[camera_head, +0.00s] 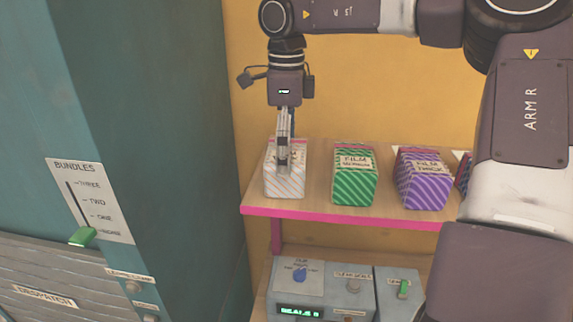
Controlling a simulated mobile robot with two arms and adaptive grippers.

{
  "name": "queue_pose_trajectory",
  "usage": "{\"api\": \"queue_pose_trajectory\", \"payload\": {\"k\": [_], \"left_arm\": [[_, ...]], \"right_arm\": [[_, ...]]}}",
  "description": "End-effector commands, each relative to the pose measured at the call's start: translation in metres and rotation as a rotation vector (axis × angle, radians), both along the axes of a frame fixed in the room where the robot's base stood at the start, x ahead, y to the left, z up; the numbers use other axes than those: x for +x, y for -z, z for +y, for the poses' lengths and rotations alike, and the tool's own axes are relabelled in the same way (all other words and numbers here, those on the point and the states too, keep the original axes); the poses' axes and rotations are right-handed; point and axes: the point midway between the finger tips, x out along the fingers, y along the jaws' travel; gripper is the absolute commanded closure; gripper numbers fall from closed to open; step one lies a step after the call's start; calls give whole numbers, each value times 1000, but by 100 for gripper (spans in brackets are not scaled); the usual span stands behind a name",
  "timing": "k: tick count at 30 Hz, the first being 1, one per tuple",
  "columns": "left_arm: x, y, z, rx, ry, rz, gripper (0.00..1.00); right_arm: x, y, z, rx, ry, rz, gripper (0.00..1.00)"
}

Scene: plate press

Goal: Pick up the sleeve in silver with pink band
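The silver-white sleeve (271,187) with fine diagonal stripes stands upright at the left end of the wooden shelf. Pink shows along its top edge. My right gripper (283,168) points straight down over this sleeve. Its fingers overlap the sleeve's top and front and hide part of its label. Whether the fingers touch or hold the sleeve cannot be told. The sleeve appears to rest on the shelf. My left gripper is out of view.
A green striped sleeve (354,178) and a purple striped sleeve (421,182) stand to the right on the pink-edged shelf (318,216). My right arm hides the shelf's right end. A teal cabinet (170,110) stands left. A grey control box (325,289) sits below.

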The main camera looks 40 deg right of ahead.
Motion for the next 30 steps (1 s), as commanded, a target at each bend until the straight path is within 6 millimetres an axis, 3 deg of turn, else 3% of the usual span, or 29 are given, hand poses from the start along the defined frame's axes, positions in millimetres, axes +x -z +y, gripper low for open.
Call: {"api": "queue_pose_trajectory", "payload": {"k": [1,10,20,30], "left_arm": [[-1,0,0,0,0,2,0],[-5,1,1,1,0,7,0],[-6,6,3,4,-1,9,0],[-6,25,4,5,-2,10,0]], "right_arm": [[0,0,0,0,0,0,7],[0,-1,0,0,0,0,38],[1,-9,-1,-2,1,-3,38],[1,-70,0,-2,3,-3,39]]}}
